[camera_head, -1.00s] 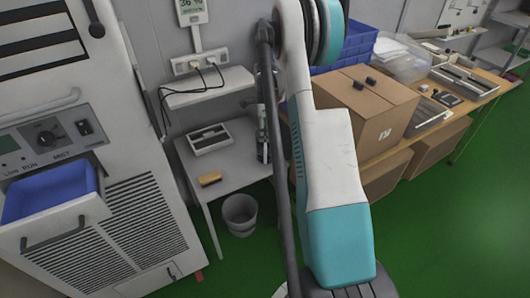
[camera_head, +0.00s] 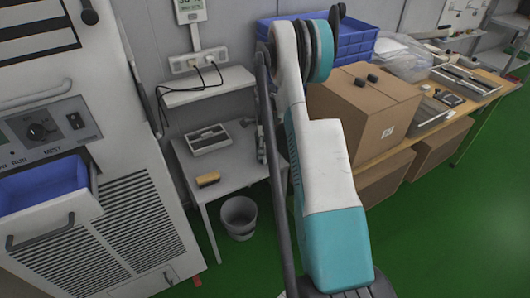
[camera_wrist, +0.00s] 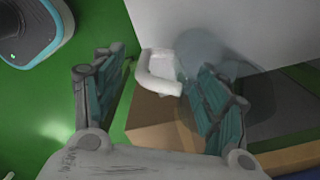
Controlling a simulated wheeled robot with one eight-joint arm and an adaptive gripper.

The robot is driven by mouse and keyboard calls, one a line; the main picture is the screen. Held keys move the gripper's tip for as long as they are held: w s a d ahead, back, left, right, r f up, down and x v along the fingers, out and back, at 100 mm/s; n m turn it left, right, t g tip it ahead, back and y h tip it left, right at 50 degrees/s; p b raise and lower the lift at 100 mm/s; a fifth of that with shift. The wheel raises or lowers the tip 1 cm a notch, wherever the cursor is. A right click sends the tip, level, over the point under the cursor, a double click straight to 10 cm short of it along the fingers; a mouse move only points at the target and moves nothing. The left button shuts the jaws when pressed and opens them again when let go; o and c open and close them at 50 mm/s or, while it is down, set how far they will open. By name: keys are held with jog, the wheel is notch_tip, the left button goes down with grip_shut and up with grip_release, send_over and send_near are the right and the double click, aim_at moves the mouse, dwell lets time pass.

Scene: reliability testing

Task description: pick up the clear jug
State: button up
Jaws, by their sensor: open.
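In the wrist view, the clear jug (camera_wrist: 203,52) shows as a faint, see-through grey body with a white handle (camera_wrist: 158,82). My gripper (camera_wrist: 163,68) is open. The handle lies between its two fingers, nearer the far end of the gap. The right finger overlaps the jug's body in the picture; I cannot tell whether it touches. The left finger is apart from the handle, with green floor showing between them. In the head view I cannot make out the jug; my arm covers part of the area around the cardboard box and the small table.
A cardboard box (camera_head: 346,112) and blue bins (camera_head: 352,45) stand on the wooden bench at right. A small table (camera_head: 230,176) holds a grey device (camera_head: 208,138) and a brush (camera_head: 207,180). A cabinet with an open blue drawer (camera_head: 45,192) is at left. Green floor is free at right.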

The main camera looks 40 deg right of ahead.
grip_shut()
jog(key=shift+r, duration=0.2)
